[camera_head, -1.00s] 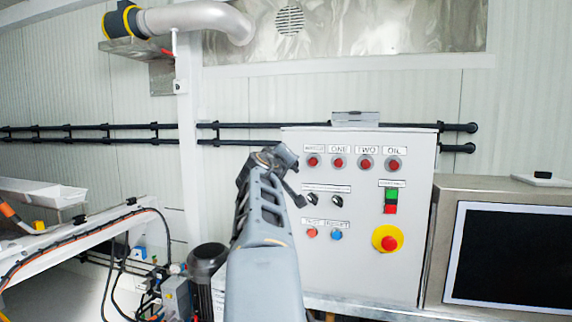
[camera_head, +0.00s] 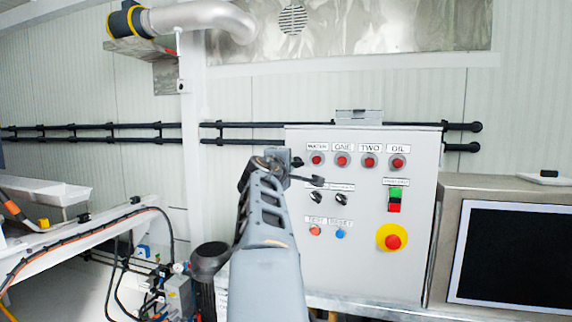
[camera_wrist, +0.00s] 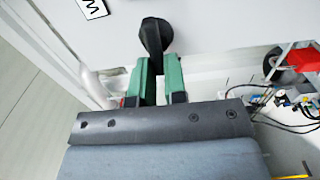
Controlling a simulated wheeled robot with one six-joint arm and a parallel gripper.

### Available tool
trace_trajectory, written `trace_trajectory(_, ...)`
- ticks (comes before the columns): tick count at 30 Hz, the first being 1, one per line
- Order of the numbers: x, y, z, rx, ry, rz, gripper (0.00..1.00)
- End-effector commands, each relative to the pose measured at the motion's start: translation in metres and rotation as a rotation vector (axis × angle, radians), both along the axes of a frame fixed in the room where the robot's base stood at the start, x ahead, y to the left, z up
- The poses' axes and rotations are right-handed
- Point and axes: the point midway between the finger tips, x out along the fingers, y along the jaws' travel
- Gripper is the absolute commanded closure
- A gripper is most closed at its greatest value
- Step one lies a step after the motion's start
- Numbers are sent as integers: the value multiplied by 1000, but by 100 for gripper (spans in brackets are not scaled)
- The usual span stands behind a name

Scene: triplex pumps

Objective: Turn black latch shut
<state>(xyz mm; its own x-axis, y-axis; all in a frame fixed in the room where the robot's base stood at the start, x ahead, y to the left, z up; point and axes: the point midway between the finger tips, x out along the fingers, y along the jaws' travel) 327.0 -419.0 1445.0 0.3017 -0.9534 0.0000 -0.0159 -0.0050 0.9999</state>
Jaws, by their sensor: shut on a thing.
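The black latch (camera_wrist: 155,36) is on the white control cabinet (camera_wrist: 215,25) in the wrist view. It is a dark tapered handle, and its narrow end lies between the green fingertips of my gripper (camera_wrist: 158,70). My gripper is shut on it. In the head view my gripper (camera_head: 312,180) is at the left part of the cabinet's front (camera_head: 370,270). A small black piece (camera_head: 297,162) shows behind the wrist there, probably the latch. My arm hides most of the cabinet's left edge.
The cabinet front carries red lamps (camera_head: 342,160), two black selector knobs (camera_head: 341,199), small buttons (camera_head: 340,234) and a yellow-and-red emergency stop (camera_head: 392,237) right of my gripper. A monitor (camera_head: 512,255) stands at the right. Cables and machinery (camera_head: 165,290) are at lower left.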

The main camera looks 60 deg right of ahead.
Motion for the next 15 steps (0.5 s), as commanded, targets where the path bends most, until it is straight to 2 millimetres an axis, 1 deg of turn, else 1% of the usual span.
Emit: trace_trajectory(15, 0, 0, -1, -10, 34, 1, 100)
